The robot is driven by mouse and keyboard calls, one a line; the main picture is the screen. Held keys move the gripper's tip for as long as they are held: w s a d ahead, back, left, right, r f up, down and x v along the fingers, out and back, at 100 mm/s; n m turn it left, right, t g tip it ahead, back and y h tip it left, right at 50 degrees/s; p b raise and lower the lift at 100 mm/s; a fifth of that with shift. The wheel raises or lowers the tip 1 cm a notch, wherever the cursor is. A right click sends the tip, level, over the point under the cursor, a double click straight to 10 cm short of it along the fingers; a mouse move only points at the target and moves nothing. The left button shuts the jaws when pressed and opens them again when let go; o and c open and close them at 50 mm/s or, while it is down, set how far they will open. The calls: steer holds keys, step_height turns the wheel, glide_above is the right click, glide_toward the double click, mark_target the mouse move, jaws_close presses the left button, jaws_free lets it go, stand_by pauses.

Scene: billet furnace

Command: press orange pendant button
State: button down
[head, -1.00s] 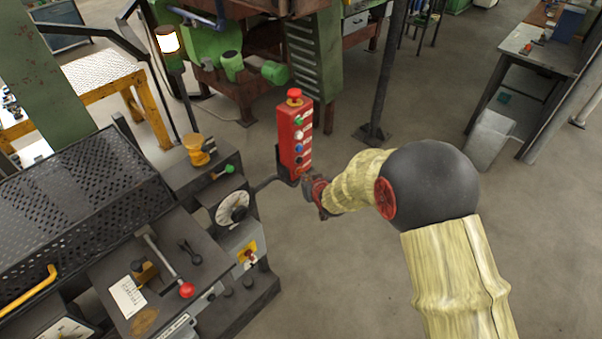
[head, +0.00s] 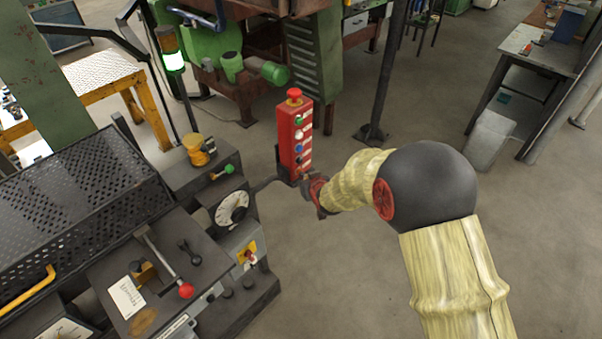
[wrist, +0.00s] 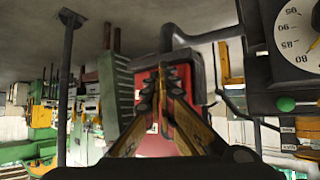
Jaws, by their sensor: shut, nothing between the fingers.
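The red pendant box (head: 288,150) stands upright on its arm beside the machine. It has a red mushroom button (head: 294,94) on top and a column of small coloured buttons down its face: green (head: 299,119), white (head: 299,134), blue (head: 298,149) and a dark one lower. I cannot make out an orange button; the lowest part of the face is partly hidden by my gripper (head: 304,183). In the wrist view my gripper (wrist: 173,80) is shut and empty, its fingertips in front of the red pendant (wrist: 154,147). I cannot tell whether they touch it.
The dark machine console with a white dial (head: 232,208) and a red-knobbed lever (head: 186,290) stands left of the pendant. A signal lamp (head: 174,62) glows green behind it. A dark post (head: 381,80) stands behind my arm.

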steer(key=shift+s+d, duration=0.55)
steer(key=shift+d, duration=0.15)
steer(key=s+d, duration=0.1)
steer(key=d, duration=0.1)
steer(key=s+d, duration=0.2)
stand_by(0.6)
stand_by(0.5)
